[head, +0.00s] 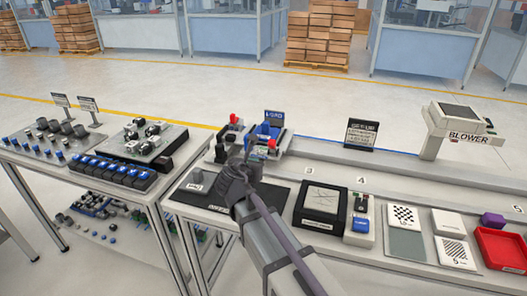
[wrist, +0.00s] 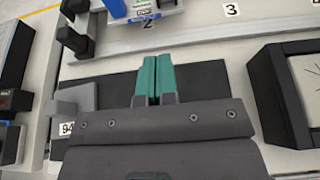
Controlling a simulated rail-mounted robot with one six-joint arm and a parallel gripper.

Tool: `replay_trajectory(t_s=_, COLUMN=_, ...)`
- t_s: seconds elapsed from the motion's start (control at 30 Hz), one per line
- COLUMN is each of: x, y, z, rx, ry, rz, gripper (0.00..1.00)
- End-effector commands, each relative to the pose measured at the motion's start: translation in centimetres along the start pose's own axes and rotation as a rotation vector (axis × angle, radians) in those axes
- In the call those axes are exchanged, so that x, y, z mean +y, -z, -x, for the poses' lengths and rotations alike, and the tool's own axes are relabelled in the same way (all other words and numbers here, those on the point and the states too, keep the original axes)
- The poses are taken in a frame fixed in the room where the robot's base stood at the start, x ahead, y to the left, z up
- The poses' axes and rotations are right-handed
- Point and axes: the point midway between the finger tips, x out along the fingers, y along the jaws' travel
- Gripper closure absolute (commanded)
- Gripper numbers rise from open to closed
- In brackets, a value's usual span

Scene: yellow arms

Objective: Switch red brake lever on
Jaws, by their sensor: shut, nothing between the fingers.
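Two red knobs stand at the back of the bench in the head view, one at the left (head: 234,118) and one at the right (head: 272,144), beside a blue-and-black device (head: 265,132). I cannot tell for sure which one is the brake lever. My gripper (head: 246,164) is in front of them and hides part of the fixture. In the wrist view my gripper (wrist: 155,62) has its teal fingers together, empty, above a black mat (wrist: 210,85). No red knob shows in the wrist view; only part of the blue device (wrist: 146,8) shows at the top.
A black framed box (head: 322,202) stands right of my gripper. Farther right are a red tray (head: 503,250) and the blower (head: 460,130). A separate table with blue-switched blocks (head: 110,172) stands at the left. A grey block (wrist: 76,98) lies left of my fingers.

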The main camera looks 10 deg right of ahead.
Motion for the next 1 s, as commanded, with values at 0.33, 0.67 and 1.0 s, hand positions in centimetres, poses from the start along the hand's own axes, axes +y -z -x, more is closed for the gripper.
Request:
replay_trajectory(t_s=0.33, x=0.1, y=0.4, z=-5.8, rx=0.001, ry=0.003, rz=-0.003, gripper=1.00)
replay_trajectory(t_s=0.67, x=0.1, y=-1.9, z=-11.5, rx=0.001, ry=0.002, rz=-0.003, gripper=1.00)
replay_trajectory(t_s=1.0, x=-0.1, y=-2.8, z=-12.8, rx=0.001, ry=0.001, rz=-0.003, gripper=1.00)
